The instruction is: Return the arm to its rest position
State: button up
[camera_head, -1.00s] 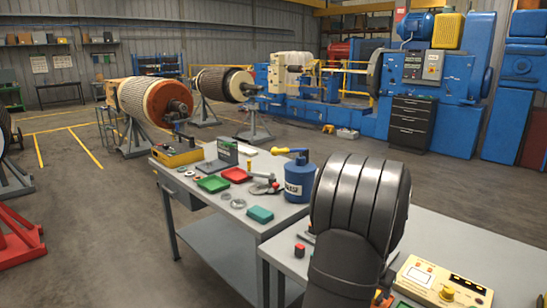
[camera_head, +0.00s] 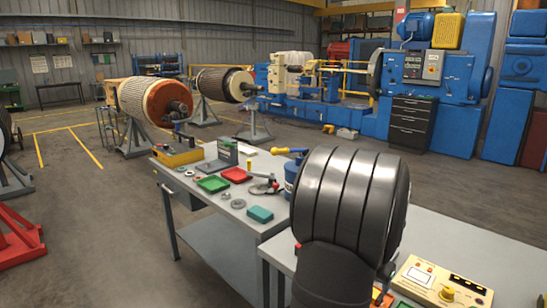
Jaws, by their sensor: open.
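My arm's dark, ribbed rounded link (camera_head: 352,205) fills the lower middle of the head view, above the workbench. My gripper's fingers cannot be made out; the arm's own bulk hides what lies behind it. The grey workbench (camera_head: 225,205) stands below and to the left of the arm.
The bench holds a green tray (camera_head: 212,184), a red tray (camera_head: 236,174), a teal block (camera_head: 260,214) and a yellow box (camera_head: 178,157). A cream instrument (camera_head: 442,282) lies right of the arm. Rotors (camera_head: 150,100) on stands and blue machinery stand behind.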

jog(key=v, duration=0.5)
jog(key=x, duration=1.2)
jog(key=shift+f, duration=0.1)
notch_tip(320, 180, up, 5)
jog(key=shift+f, duration=0.15)
jog(key=s+d+r, duration=0.6)
jog(key=s+r, duration=0.1)
jog(key=s, duration=0.3)
jog(key=w+d+r, duration=0.1)
jog(key=w+d, duration=0.1)
jog(key=d, duration=0.5)
jog(key=w+d+r, duration=0.2)
jog(key=d, duration=0.6)
jog(key=shift+w, duration=0.3)
jog(key=shift+r, duration=0.15)
